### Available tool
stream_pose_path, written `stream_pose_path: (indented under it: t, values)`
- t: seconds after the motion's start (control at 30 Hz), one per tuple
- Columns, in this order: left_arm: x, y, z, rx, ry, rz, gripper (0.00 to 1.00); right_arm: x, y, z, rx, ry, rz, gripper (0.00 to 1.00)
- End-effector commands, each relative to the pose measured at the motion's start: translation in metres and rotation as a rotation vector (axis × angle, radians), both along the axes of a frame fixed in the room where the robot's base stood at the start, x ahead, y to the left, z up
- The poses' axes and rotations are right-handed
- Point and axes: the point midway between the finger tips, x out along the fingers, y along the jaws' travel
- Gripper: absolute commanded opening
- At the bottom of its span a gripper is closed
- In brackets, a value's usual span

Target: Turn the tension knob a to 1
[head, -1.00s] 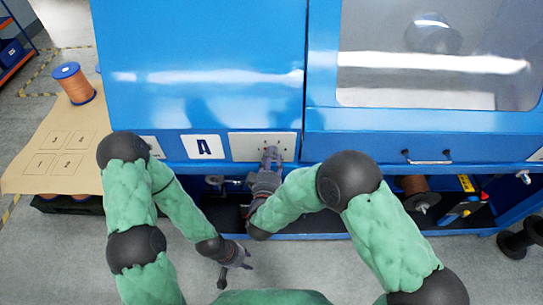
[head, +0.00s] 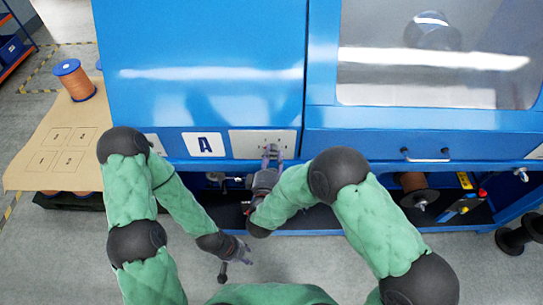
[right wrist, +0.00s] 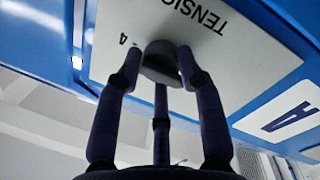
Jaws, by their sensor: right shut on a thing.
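The tension panel (head: 238,144) is a pale plate on the blue machine front, just right of the "A" label (head: 204,145). It also shows in the right wrist view (right wrist: 232,62), with part of the word "TENSION" and a "4" readable. My right gripper (head: 271,151) is at the panel's lower edge. In the right wrist view its fingers are closed around the dark round tension knob (right wrist: 160,58). The knob's pointer cannot be made out. In the head view the gripper hides the knob. My left gripper (head: 240,254) hangs low over the floor, away from the machine; its finger opening is unclear.
Below the panel is an open dark bay with a copper spool (head: 414,186) at its right. A door handle (head: 426,156) sticks out at the right. An orange spool (head: 74,80) stands on a tan mat (head: 28,178) at the left. A black spool (head: 513,242) is on the floor.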

Motion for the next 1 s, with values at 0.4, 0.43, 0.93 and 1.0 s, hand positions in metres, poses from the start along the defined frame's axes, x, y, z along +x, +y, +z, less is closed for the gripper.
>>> stream_pose_path:
  t: [0.4, 0.43, 0.93, 1.0]
  values:
    - [0.0, 0.0, 0.0, 0.0, 0.0, 0.0, 0.4, 0.0, 0.0, 0.0, 0.0, 0.001, 0.002, 0.61]
    - [0.0, 0.0, 0.0, 0.0, 0.0, 0.0, 0.4, 0.0, 0.0, 0.0, 0.0, 0.001, 0.002, 0.61]
    - [0.0, 0.0, 0.0, 0.0, 0.0, 0.0, 0.4, -0.044, 0.008, 0.0, -0.001, 0.002, 0.008, 0.61]
    - [0.0, 0.0, 0.0, 0.0, 0.0, 0.0, 0.4, -0.058, 0.01, 0.0, -0.001, 0.001, 0.008, 0.61]
